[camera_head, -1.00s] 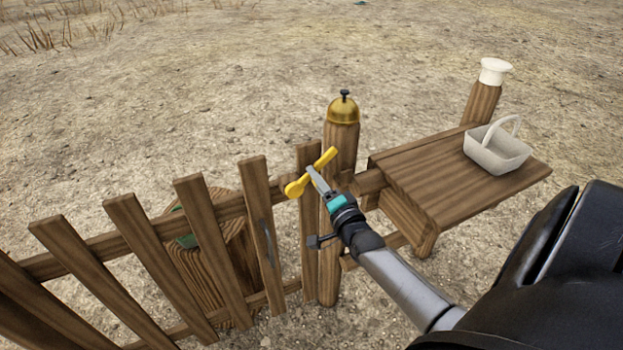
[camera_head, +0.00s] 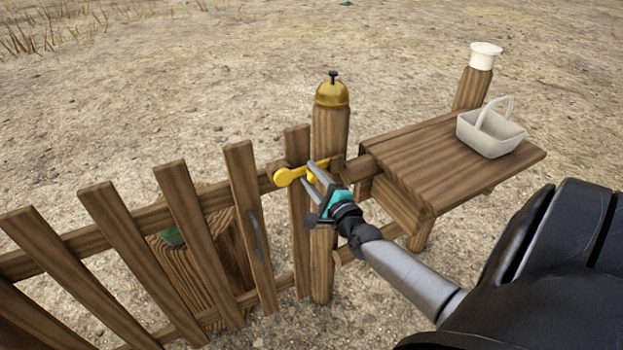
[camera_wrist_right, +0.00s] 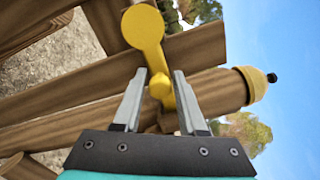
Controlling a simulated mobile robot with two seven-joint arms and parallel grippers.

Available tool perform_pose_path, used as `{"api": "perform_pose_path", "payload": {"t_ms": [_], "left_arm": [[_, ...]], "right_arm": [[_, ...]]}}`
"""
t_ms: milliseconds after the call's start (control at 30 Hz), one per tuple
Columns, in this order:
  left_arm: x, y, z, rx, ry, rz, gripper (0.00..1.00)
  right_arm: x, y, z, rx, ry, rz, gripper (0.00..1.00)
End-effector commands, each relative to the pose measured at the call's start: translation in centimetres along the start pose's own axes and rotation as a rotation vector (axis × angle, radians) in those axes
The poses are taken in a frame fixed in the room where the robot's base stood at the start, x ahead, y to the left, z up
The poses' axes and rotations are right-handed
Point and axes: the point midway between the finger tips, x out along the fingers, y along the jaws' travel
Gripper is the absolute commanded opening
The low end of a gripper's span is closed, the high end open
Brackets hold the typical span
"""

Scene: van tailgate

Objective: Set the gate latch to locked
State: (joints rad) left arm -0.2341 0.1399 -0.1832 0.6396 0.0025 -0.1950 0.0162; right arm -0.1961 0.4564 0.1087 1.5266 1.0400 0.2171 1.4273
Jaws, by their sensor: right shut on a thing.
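The yellow gate latch (camera_head: 282,177) has its round end on the gate's end slat (camera_head: 297,150). Its bar points right toward the gate post (camera_head: 330,130), tilted slightly up. In the right wrist view the latch (camera_wrist_right: 145,28) shows its disc, a bar and a round knob between the fingers. My right gripper (camera_head: 314,175) is shut on the latch, with one finger on each side of its bar; it also shows in the right wrist view (camera_wrist_right: 160,78). Part of the bar is hidden behind the fingers. My left gripper is not in view.
A brass bell (camera_head: 332,93) sits on top of the post. Right of it is a wooden shelf (camera_head: 415,170) with a pale basket (camera_head: 490,133) and a white-capped post (camera_head: 485,57). A wooden box (camera_head: 190,270) stands behind the gate slats. Open ground lies beyond.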

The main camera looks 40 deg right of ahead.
Motion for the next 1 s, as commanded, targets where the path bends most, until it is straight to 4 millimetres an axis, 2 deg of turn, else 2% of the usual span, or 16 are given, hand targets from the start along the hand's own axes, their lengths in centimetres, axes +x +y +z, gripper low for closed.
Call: {"api": "perform_pose_path", "payload": {"t_ms": [33, 567, 600, 767, 1000], "left_arm": [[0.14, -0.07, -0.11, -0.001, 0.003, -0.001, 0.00], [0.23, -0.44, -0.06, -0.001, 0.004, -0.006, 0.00], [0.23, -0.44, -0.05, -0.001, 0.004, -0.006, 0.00], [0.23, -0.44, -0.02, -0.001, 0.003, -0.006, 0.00], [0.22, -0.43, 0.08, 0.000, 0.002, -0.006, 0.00]], "right_arm": [[0.23, -0.54, 0.24, 0.029, -0.005, -0.017, 0.00], [0.22, -0.46, 0.18, 0.056, -0.003, -0.015, 0.00], [0.22, -0.45, 0.18, 0.056, -0.003, -0.015, 0.46], [0.16, -0.29, 0.10, 0.050, -0.002, -0.011, 0.62], [0.03, -0.06, 0.00, 0.046, -0.001, -0.005, 0.62]]}}
